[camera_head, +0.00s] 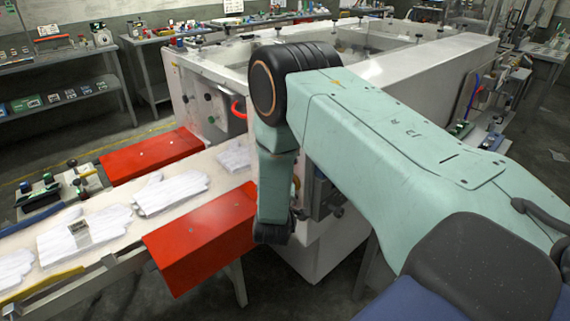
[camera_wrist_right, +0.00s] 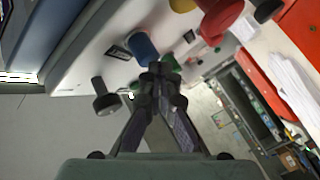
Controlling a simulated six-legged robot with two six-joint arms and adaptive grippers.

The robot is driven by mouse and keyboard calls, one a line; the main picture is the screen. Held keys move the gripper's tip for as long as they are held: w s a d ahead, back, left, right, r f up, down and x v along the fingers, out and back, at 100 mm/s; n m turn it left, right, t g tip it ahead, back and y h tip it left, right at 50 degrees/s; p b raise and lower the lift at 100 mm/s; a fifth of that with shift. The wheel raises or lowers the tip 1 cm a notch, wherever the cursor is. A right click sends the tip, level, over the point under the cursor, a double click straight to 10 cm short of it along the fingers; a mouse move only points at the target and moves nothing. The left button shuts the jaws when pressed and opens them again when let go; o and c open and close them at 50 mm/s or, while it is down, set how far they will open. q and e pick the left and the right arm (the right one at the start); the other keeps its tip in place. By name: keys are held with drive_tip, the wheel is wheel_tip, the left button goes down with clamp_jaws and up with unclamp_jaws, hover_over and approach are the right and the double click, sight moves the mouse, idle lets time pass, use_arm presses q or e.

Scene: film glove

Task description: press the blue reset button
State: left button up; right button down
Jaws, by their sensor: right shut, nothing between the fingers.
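The blue button (camera_wrist_right: 142,46) shows in the right wrist view as a blue cylinder standing out from a pale machine panel, with a small dark label beside it. My right gripper (camera_wrist_right: 161,72) is shut and empty. Its fingertips lie just below and right of the blue button in that view, overlapping the area near a green button (camera_wrist_right: 172,64). I cannot tell whether they touch anything. In the head view my right arm hides the panel, the blue button and the fingertips. My left gripper is in neither view.
A black knob (camera_wrist_right: 105,94) and a red mushroom button (camera_wrist_right: 219,16) are on either side of the blue button. The white machine (camera_head: 300,240) has red guards (camera_head: 205,240) around a conveyor carrying white gloves (camera_head: 85,233). Shelves with small parts stand behind.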

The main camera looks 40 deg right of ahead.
drive_tip(key=shift+d, duration=0.25)
drive_tip(key=shift+a, duration=0.25)
idle(0.3)
drive_tip(key=shift+s+a, duration=0.15)
drive_tip(key=shift+a, duration=0.5)
drive_tip(key=shift+s+a, duration=0.15)
drive_tip(key=shift+a, duration=2.3)
